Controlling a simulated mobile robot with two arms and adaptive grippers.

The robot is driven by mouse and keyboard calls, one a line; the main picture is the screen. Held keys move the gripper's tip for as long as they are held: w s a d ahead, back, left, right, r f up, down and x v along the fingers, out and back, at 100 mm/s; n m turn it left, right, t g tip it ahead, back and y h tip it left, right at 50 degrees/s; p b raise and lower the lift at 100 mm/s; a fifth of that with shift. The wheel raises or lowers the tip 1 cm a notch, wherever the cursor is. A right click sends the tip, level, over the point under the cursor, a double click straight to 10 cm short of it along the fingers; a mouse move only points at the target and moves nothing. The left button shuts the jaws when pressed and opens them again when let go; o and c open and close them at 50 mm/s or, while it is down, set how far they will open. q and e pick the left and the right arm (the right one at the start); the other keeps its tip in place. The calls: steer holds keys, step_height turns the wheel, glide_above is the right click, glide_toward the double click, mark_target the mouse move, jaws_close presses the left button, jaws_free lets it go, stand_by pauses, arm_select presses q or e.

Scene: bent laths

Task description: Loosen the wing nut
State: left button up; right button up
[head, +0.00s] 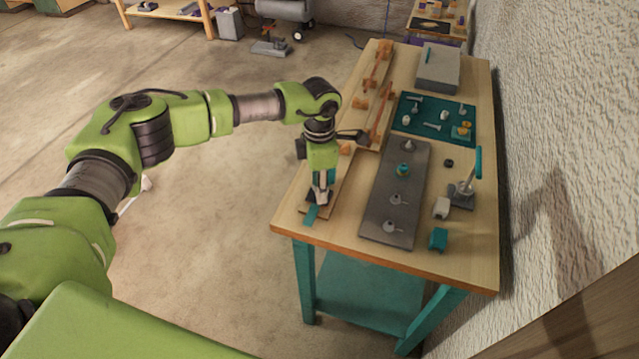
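My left gripper (320,198) points down at the near left of the wooden workbench (345,225), over a wooden lath with a teal strip (311,214) beside its tips. It is small, and I cannot tell whether its fingers are apart or shut. A long grey plate (376,218) lies to its right with several upright fittings along it. One fitting is teal (403,170); the nearer ones (397,199) are grey with small side levers. I cannot tell for certain which piece is the wing nut. My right gripper is out of view.
A dark teal mat (412,121) holds small hardware, including yellow pieces (464,129). A grey box (437,72) stands behind it. Laths (379,118) lie along the left.

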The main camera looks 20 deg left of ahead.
arm_select(q)
jaws_close()
steer(key=shift+f+n+b, duration=0.2)
steer(key=shift+n+b, duration=0.55)
steer(key=shift+n, duration=0.05)
steer(key=shift+r+n, duration=0.2)
steer(key=shift+n, duration=0.3)
jaws_free()
steer(key=shift+r, duration=0.1)
step_height(320, 180, up, 12)
